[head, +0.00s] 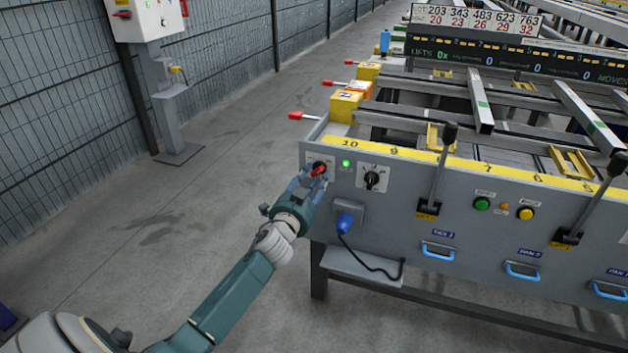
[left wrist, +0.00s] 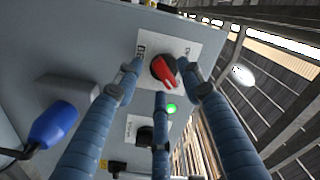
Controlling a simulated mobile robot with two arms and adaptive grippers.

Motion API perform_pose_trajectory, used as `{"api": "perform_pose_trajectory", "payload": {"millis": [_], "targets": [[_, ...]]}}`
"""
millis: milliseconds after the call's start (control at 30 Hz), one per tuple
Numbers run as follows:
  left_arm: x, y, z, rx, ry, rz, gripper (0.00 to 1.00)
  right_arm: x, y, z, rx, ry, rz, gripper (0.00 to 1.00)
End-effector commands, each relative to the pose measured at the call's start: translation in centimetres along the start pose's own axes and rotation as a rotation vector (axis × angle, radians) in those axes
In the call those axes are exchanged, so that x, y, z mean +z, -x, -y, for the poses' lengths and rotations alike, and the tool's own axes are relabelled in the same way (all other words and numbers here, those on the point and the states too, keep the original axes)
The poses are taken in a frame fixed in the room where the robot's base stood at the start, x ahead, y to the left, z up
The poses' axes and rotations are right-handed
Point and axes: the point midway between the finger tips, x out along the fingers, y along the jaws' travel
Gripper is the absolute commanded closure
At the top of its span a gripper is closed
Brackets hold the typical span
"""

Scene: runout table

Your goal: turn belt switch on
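A red rotary switch (head: 320,168) on a pale label plate sits at the left end of the grey panel. It shows larger in the left wrist view (left wrist: 164,70), its red handle slanted on a black base. The label is too small to read surely. My left gripper (head: 312,176) is at this switch, its blue fingers spread around the knob. In the left wrist view a gap shows between the left fingertip and the knob; contact on the right is unclear. A lit green lamp (head: 346,162) and a black rotary switch (head: 371,178) are right of it. My right gripper is out of view.
A blue plug (head: 345,222) with a black cable sits in a socket below the switches. A black lever (head: 438,175), a green button (head: 481,203) and a yellow button (head: 525,213) are farther right. Open floor lies left of the table, before the mesh fence.

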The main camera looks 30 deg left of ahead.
Motion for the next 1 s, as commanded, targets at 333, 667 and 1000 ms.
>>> {"api": "perform_pose_trajectory", "payload": {"millis": [333, 667, 1000], "targets": [[0.1, 4.5, -0.2, 0.002, 0.000, 0.001, 0.61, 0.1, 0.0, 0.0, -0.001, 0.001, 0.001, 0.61], [0.1, 10.7, -0.1, 0.002, 0.001, 0.002, 0.61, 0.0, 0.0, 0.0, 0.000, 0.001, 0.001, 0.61], [0.0, 12.0, 0.0, 0.000, 0.000, 0.000, 0.61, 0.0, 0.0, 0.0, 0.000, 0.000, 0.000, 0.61]]}}
